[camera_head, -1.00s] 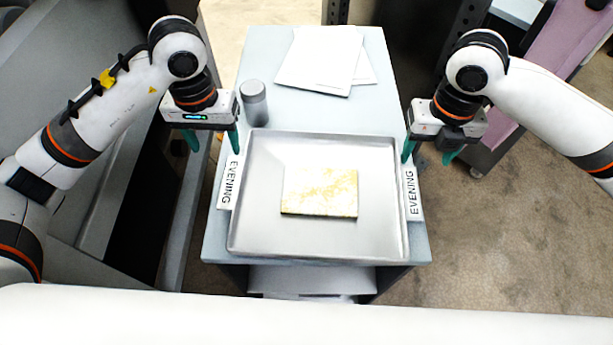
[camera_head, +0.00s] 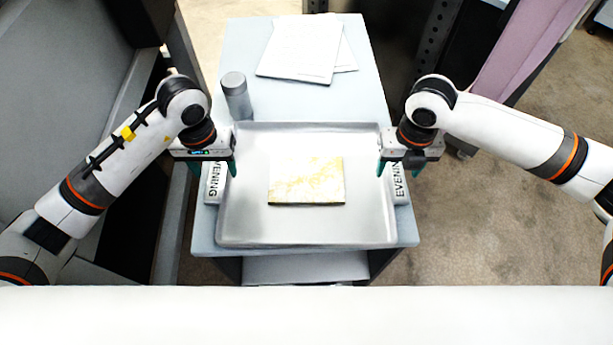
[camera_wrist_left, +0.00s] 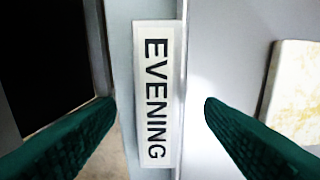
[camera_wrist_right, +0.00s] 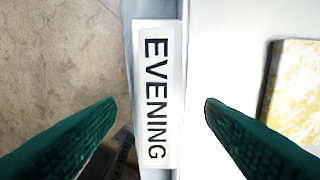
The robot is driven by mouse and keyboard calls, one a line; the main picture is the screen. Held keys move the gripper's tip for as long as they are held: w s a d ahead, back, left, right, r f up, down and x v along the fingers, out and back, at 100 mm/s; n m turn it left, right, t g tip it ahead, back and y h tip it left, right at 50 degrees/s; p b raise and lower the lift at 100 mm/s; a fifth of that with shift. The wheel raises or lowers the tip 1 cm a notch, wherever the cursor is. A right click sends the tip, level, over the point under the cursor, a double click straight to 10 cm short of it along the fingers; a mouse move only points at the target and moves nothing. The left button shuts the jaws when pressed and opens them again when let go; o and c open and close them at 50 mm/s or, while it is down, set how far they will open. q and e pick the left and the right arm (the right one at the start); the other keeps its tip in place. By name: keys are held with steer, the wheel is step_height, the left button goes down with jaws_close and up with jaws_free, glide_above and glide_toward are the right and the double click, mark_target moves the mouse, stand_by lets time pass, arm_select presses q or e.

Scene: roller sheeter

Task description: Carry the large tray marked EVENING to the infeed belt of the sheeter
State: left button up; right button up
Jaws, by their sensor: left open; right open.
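The large metal tray (camera_head: 370,225) lies on a pale table, with a flat yellow-white speckled slab (camera_head: 306,182) in its middle. White labels reading EVENING sit at its left side (camera_head: 214,184) and right side (camera_head: 399,184). My left gripper (camera_head: 213,168) is open above the left label; in the left wrist view its green fingers (camera_wrist_left: 160,115) stand either side of that label and the tray's edge. My right gripper (camera_head: 401,166) is open above the right label; in the right wrist view its fingers (camera_wrist_right: 160,115) straddle that label. Neither gripper visibly holds the tray. The infeed belt is not identifiable.
A grey cylinder (camera_head: 236,97) stands on the table (camera_head: 250,50) just behind the tray's left back corner. White paper sheets (camera_head: 300,50) lie at the back. Grey machinery (camera_head: 60,70) is at the left. Open floor (camera_head: 470,220) lies to the right.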

arm_select(q)
steer(key=shift+f, duration=0.75)
arm_select(e)
steer(key=shift+f, duration=0.85)
arm_select(q)
jaws_close()
arm_select(e)
jaws_close()
steer(key=shift+r, duration=0.1)
